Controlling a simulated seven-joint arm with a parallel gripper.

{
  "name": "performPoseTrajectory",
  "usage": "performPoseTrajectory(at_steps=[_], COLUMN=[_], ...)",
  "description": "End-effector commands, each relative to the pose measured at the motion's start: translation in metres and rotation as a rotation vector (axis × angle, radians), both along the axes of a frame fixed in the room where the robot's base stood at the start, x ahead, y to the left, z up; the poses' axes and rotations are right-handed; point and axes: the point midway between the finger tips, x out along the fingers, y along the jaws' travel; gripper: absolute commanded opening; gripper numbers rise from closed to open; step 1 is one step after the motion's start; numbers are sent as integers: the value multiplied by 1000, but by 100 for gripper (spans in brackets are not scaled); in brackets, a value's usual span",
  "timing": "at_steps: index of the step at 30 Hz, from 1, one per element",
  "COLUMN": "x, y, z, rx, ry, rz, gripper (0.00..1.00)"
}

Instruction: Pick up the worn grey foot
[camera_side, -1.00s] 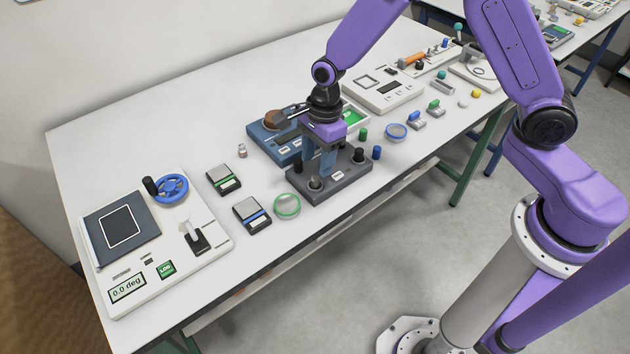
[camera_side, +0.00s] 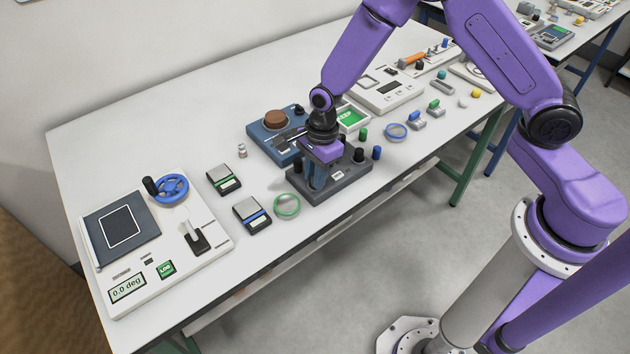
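My gripper (camera_side: 317,180) points down over the left front part of a dark grey block (camera_side: 345,185), lower than the block's upright black feet. The worn grey foot is not clearly visible; the fingers cover the spot on the block where a grey foot shows in the earlier frame. I cannot tell whether the fingers are apart or closed on it. A black foot (camera_side: 358,155) stands at the block's right back corner.
A blue device with a brown knob (camera_side: 275,118) stands close behind the block. A blue peg (camera_side: 377,152) and a green peg (camera_side: 363,134) stand to the right. A green ring (camera_side: 287,205) and a small scale (camera_side: 252,214) lie left. The table's front edge is near.

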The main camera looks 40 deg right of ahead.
Motion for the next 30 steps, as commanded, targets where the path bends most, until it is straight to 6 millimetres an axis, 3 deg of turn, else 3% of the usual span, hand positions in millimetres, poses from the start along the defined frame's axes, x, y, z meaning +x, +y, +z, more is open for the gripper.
performPoseTrajectory(at_steps=[10, 16, 21, 30], x=[0, 0, -2, -39], y=[0, 1, 0, -16], z=[1, 13, 36, 82], rx=[0, 1, 1, 2], ry=[0, -1, -2, -3], rz=[0, 2, 1, 2], gripper=[0, 0, 0, 0])
